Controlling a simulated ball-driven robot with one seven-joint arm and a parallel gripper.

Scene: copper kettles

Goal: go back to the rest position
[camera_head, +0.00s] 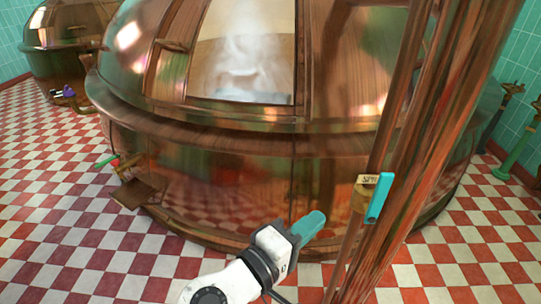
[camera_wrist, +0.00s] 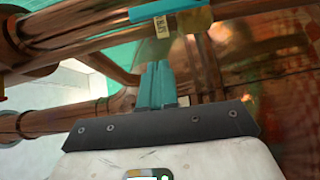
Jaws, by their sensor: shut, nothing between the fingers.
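My gripper (camera_head: 308,226) has teal fingers and a white and black wrist. It is in the lower middle of the head view, in front of the big copper kettle (camera_head: 220,180). Its fingers are shut with nothing between them. The fingers also show in the wrist view (camera_wrist: 156,85), close together, pointing toward copper pipes. To their right in the head view, a teal lever (camera_head: 379,198) with a small lettered tag (camera_head: 368,180) sits on an upright copper pipe. The lever (camera_wrist: 168,10) and its tag (camera_wrist: 162,27) also show at the top of the wrist view. The gripper is apart from the lever.
Thick copper pipes (camera_head: 425,130) rise at the right, close to my arm. The kettle has an open hatch with steam (camera_head: 243,60). A second kettle (camera_head: 70,30) stands at the far left. Green posts (camera_head: 515,145) stand at the right. The red and white tiled floor (camera_head: 60,220) is clear at left.

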